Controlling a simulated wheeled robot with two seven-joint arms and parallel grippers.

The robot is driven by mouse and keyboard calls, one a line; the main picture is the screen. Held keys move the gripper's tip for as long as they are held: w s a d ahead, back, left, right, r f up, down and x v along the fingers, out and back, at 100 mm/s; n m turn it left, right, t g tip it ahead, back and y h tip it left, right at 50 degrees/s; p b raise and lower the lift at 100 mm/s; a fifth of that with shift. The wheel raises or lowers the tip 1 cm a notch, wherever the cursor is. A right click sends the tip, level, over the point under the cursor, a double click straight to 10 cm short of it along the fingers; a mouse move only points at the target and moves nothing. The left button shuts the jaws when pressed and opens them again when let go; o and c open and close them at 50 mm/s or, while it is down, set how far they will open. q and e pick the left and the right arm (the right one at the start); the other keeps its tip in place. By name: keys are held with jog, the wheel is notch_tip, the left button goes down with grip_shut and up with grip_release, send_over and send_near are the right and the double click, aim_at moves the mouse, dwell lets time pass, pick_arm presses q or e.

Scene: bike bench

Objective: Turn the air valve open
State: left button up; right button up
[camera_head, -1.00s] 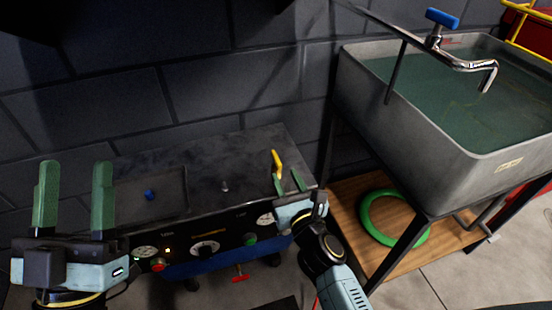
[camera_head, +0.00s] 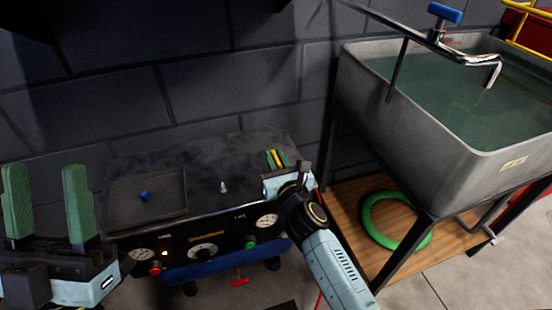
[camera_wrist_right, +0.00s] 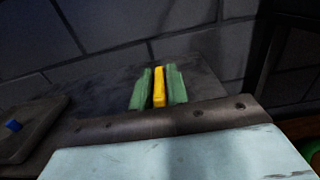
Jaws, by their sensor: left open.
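The air valve's yellow handle (camera_wrist_right: 159,88) stands at the back right of the dark bench unit. It also shows in the head view (camera_head: 274,159). My right gripper (camera_wrist_right: 158,87) has one green finger on each side of the handle, closed in on it with almost no gap showing. The valve's base is hidden behind the fingers and gripper body. My left gripper (camera_head: 47,205) is open and empty at the lower left, apart from the valve.
The unit's front panel (camera_head: 215,245) carries gauges, a knob and buttons. A shallow tray (camera_head: 150,208) with a blue piece is on its top left. A water-filled sink (camera_head: 425,135) stands on the right, above a shelf with a green ring (camera_head: 366,222). A block wall is behind.

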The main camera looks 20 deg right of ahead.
grip_shut()
